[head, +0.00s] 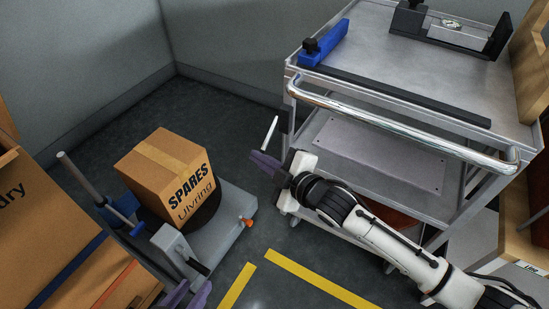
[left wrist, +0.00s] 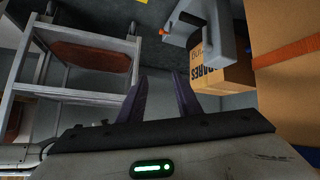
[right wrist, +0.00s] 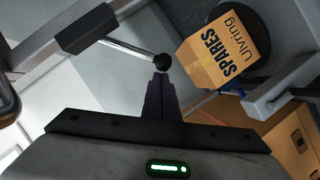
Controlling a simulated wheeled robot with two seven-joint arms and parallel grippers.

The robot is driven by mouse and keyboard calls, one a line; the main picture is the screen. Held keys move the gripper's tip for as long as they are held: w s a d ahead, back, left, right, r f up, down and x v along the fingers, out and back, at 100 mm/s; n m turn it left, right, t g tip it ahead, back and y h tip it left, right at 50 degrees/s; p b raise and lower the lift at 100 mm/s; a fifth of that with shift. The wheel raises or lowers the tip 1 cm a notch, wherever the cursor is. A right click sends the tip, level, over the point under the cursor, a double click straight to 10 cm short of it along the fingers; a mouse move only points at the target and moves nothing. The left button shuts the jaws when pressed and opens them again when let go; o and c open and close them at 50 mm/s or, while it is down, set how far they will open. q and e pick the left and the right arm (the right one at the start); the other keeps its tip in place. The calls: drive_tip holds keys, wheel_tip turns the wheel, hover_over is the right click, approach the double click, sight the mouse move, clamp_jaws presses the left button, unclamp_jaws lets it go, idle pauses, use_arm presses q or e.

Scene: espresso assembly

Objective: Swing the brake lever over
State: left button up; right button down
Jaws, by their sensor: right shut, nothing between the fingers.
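The brake lever is a thin bright rod (head: 269,133) at the left side of the metal cart. In the right wrist view the rod (right wrist: 128,47) runs from a dark bracket (right wrist: 85,29) to a black ball knob (right wrist: 162,62). My right gripper (head: 262,162) is shut and empty. Its fingertips (right wrist: 160,78) lie right at the knob in the right wrist view; I cannot tell whether they touch it. In the head view the knob is not clearly seen. My left gripper (left wrist: 158,80) is open and empty, with its fingertips at the bottom edge of the head view (head: 186,294).
A SPARES carton (head: 170,175) sits on a grey base (head: 235,205) with an orange knob (head: 247,222). Cardboard boxes (head: 45,220) stand at left. Floor behind the carton is clear.

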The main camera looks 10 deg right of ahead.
use_arm(q)
drive_tip(key=shift+s, duration=0.1)
